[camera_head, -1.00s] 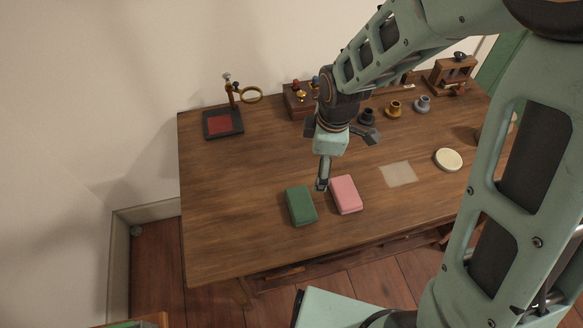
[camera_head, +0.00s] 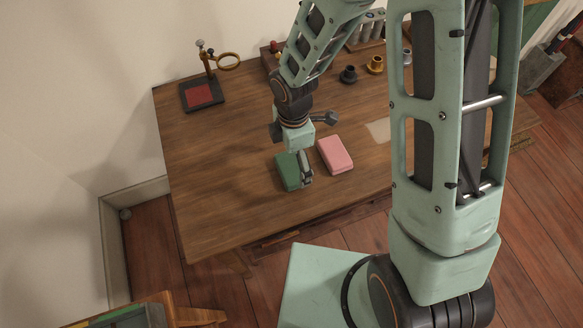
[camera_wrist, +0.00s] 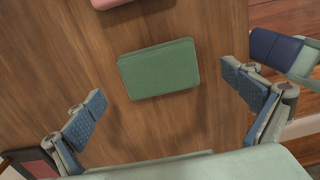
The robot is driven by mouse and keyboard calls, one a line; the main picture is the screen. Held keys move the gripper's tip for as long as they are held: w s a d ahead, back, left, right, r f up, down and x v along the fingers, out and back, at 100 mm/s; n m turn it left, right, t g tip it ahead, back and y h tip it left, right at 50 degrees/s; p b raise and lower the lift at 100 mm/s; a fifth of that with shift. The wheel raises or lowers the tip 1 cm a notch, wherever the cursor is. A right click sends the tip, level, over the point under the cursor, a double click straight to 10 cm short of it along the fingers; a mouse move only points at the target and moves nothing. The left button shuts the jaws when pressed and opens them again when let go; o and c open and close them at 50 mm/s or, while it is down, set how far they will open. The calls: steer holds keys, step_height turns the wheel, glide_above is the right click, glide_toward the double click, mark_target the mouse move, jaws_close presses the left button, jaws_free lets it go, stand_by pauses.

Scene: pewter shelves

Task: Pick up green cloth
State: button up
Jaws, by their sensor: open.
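The green cloth (camera_head: 287,172) is a folded, block-like pad lying flat on the wooden table near its front edge. In the wrist view the green cloth (camera_wrist: 159,69) lies ahead of the fingers, a little above the gap between them. My gripper (camera_head: 305,172) hangs over the cloth's right side in the head view and hides part of it. In the wrist view my gripper (camera_wrist: 167,105) is open, its blue-padded fingers wide apart with nothing between them touching the cloth.
A pink folded cloth (camera_head: 335,155) lies just right of the green one. A stand with a brass ring and red pad (camera_head: 200,94) is at the back left. Dark and brass cups (camera_head: 349,74) stand at the back. The table's (camera_head: 215,200) left front is clear.

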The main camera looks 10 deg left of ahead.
mark_target(292, 166)
steer(key=shift+a+f, duration=0.1)
steer(key=shift+f, duration=1.6)
steer(key=c, duration=1.2)
